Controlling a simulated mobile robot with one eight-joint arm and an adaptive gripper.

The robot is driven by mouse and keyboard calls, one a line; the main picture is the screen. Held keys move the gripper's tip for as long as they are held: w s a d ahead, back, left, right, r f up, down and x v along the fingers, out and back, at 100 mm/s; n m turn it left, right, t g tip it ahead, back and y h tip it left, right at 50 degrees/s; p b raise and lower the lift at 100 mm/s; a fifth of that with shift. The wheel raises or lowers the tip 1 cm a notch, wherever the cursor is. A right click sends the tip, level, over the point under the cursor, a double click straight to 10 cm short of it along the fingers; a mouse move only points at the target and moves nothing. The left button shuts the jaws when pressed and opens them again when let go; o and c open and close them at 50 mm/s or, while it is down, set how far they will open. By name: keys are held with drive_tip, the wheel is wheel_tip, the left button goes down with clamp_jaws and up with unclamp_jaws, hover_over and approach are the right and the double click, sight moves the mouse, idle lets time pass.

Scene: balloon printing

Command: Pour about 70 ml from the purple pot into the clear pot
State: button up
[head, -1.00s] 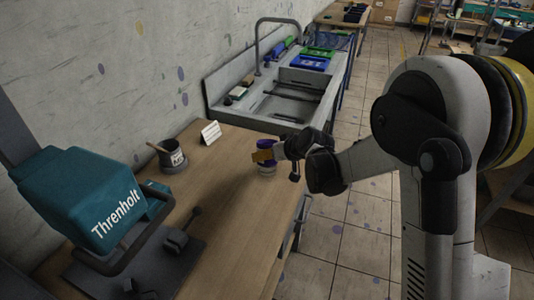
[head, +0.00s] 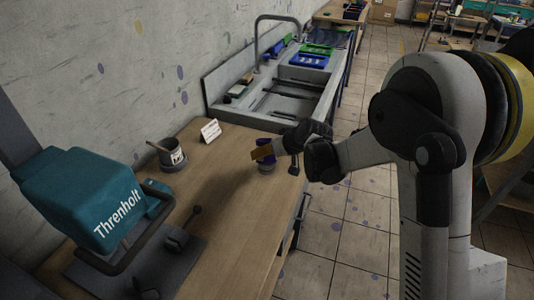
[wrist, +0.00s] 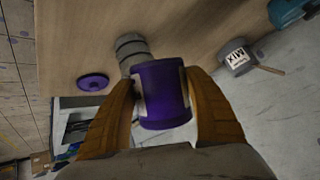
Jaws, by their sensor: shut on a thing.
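My gripper (head: 263,152) is shut on the purple pot (wrist: 162,95), with one orange finger on each side of it in the wrist view. The purple pot is held above the wooden table and looks tilted in the head view. A greyish pot (wrist: 130,48), which seems to be the clear pot, stands just beyond the purple pot in the wrist view, partly hidden by it. In the head view its base (head: 267,168) shows under my gripper. I cannot see liquid in either pot.
A round purple lid (wrist: 93,82) lies on the table. A grey MIX pot (head: 172,156) with a stick stands near the wall, beside a white card (head: 210,131). A teal Threnholt machine (head: 105,205) stands at the front left. A sink (head: 290,95) is behind.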

drive_tip(key=shift+s+r+m+g+p, duration=0.2)
drive_tip(key=shift+m+g+p, duration=0.1)
drive_tip(key=shift+g+p, duration=0.5)
idle(0.5)
drive_tip(key=shift+m+g, duration=0.4)
drive_tip(key=shift+g, duration=1.3)
idle(1.1)
drive_tip(key=shift+f+t+b, duration=0.2)
drive_tip(key=shift+t+b, duration=0.3)
drive_tip(key=shift+b, duration=0.15)
drive_tip(key=shift+t+b, duration=0.3)
drive_tip(key=shift+t, duration=0.2)
drive_tip(key=shift+r+n, duration=0.15)
drive_tip(key=shift+n, duration=0.15)
